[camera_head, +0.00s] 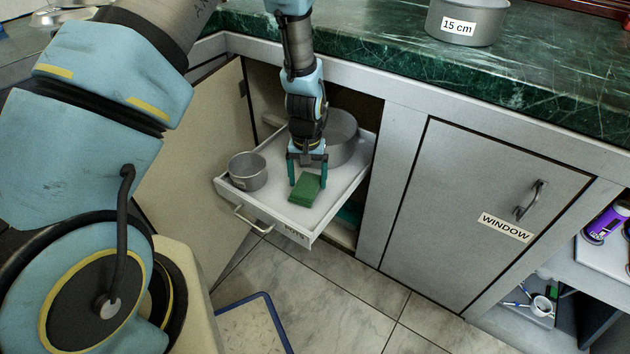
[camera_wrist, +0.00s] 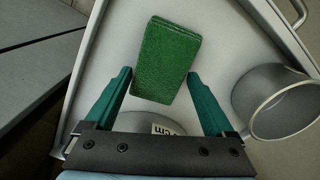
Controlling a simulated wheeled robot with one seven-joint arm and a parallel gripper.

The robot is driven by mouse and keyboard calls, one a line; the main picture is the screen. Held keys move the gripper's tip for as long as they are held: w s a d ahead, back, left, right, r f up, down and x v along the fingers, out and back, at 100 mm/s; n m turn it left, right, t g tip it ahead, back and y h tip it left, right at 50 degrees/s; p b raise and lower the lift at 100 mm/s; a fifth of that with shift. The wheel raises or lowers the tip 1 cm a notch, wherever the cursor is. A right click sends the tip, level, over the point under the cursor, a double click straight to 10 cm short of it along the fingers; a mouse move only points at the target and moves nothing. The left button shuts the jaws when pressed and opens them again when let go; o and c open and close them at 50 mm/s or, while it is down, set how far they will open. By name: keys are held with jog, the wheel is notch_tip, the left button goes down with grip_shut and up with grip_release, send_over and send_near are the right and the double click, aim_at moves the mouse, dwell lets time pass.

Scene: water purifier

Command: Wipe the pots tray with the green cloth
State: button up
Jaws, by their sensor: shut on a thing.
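The pots tray (camera_head: 268,200) is a white pull-out drawer, open from the cabinet, with a "POTS" label and a handle on its front. The green cloth (camera_head: 304,192) is a folded rectangular block at the tray's front right; it also shows in the wrist view (camera_wrist: 168,50). My gripper (camera_head: 307,172) points down into the tray with its teal fingers shut on the cloth, one on each side (camera_wrist: 158,78). Whether the cloth touches the tray floor is hard to tell.
A small grey pot (camera_head: 248,171) stands at the tray's left, and a larger grey pot (camera_head: 343,138) stands behind my gripper. The open cabinet door (camera_head: 200,160) is left of the tray. A closed "WINDOW" door (camera_head: 465,200) is to the right. The tray's front middle is bare.

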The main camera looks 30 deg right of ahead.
jog(key=shift+w+a+f, duration=0.1)
jog(key=shift+w+a, duration=0.35)
jog(key=shift+w, duration=0.4)
jog(key=shift+w+a, duration=0.45)
jog(key=shift+w, duration=0.35)
jog(key=shift+r+p, duration=2.5)
jog(key=shift+r, duration=0.5)
jog(key=shift+r, duration=0.1)
jog(key=shift+r+p, duration=1.25)
jog(key=shift+r, duration=0.15)
